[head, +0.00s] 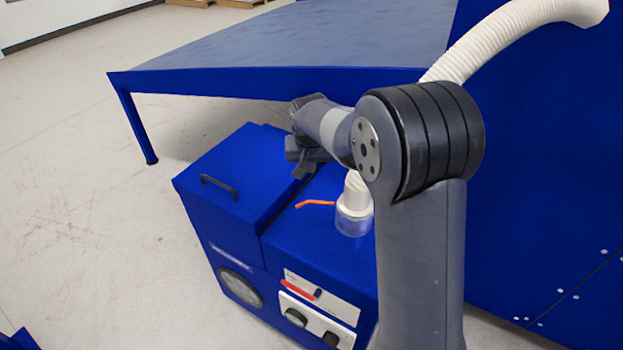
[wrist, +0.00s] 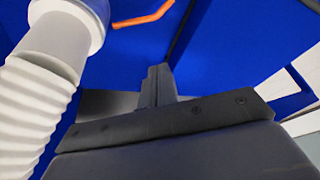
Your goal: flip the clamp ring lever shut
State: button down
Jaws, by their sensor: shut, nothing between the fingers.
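The orange lever (head: 316,203) sticks out to the left from the clamp ring (head: 354,218), a pale metallic collar at the foot of the white hose on the blue machine. In the wrist view the lever (wrist: 143,15) shows at the top, extending right from the collar (wrist: 88,12). My gripper (head: 303,172) is above the machine top, behind and to the left of the ring in the head view. Its fingers (wrist: 158,80) are shut and empty, apart from the lever. My arm hides part of the hose and the ring's right side.
The white ribbed hose (wrist: 40,85) runs close along the left of the wrist view. The blue machine (head: 235,240) has a black handle (head: 219,187) on its lid. A blue table (head: 270,60) stands behind, and a blue panel (head: 560,180) stands at right.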

aim_at(312, 203)
jog(key=shift+w+a+f, duration=0.1)
jog(key=shift+w+f, duration=0.05)
jog(key=shift+w, duration=0.7)
jog(key=p+x, duration=0.1)
jog(key=x, duration=0.9)
jog(key=shift+s+f+p, duration=0.1)
jog(key=shift+f+p, duration=0.1)
jog(key=shift+p, duration=0.2)
jog(key=shift+s+f, duration=0.2)
jog(key=shift+s, duration=0.95)
jog(key=shift+s+f+p, duration=0.35)
jog(key=shift+s+p, duration=0.05)
jog(key=shift+s, duration=0.3)
